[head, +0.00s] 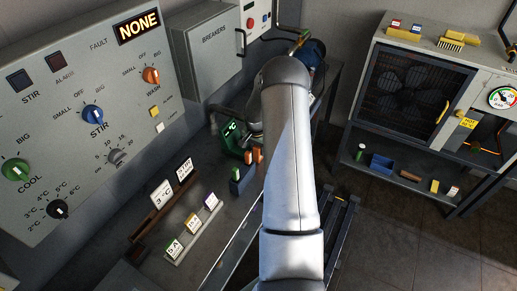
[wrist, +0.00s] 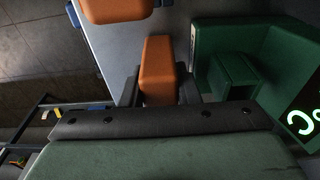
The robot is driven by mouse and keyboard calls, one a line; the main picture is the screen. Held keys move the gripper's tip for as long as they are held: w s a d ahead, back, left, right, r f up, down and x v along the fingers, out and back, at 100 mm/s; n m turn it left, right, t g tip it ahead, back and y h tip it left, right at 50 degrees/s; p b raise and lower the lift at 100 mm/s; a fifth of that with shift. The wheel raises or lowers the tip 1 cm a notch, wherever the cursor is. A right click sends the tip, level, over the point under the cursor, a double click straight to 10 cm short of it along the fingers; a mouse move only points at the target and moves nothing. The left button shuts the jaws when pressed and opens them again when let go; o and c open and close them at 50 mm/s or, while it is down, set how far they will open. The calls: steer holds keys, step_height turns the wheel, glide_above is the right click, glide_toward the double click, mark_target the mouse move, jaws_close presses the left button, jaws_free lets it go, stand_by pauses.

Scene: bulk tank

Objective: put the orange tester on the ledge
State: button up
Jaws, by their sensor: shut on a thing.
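An orange block-like thing (wrist: 158,70), which looks like the orange tester, is between the two dark fingers of my gripper (wrist: 159,88) in the wrist view. The fingers are shut on its sides. A second orange piece (wrist: 116,8) is at the top edge of that view, apart from the fingers. In the head view, small orange pieces (head: 258,155) show just left of my arm, which hides my gripper. I cannot tell for sure which surface is the ledge; a narrow strip (head: 196,232) carrying cards lies on the bench at the lower middle.
A green unit with a lit °C display (wrist: 240,60) is close on the right of my gripper; it also shows in the head view (head: 232,138). A blue holder (head: 241,182) stands near it. A cabinet with a lower shelf (head: 400,180) holding small things is at right.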

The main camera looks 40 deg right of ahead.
steer(key=shift+f, duration=0.25)
steer(key=o, duration=1)
steer(key=shift+r, duration=0.1)
steer(key=r, duration=0.4)
steer(key=a+r+b, duration=0.1)
steer(key=r, duration=0.7)
steer(key=shift+s+a+b, duration=0.2)
steer(key=shift+s+b, duration=0.1)
steer(key=shift+b, duration=0.05)
steer(key=s+a+r+n, duration=0.3)
steer(key=s+a+r, duration=0.25)
steer(key=a, duration=0.35)
steer(key=s+a+r+n, duration=0.4)
steer(key=a+r, duration=0.2)
steer(key=a, duration=0.4)
steer(key=s+a+n, duration=0.3)
steer(key=s+a, duration=0.2)
steer(key=s, duration=0.4)
steer(key=s+a+r+n+y, duration=0.1)
steer(key=s+a+n, duration=0.2)
steer(key=s+a, duration=0.3)
steer(key=s, duration=0.3)
steer(key=shift+s+a+r+n, duration=0.15)
steer(key=shift+a+r+n, duration=0.1)
steer(key=shift+a+n, duration=0.05)
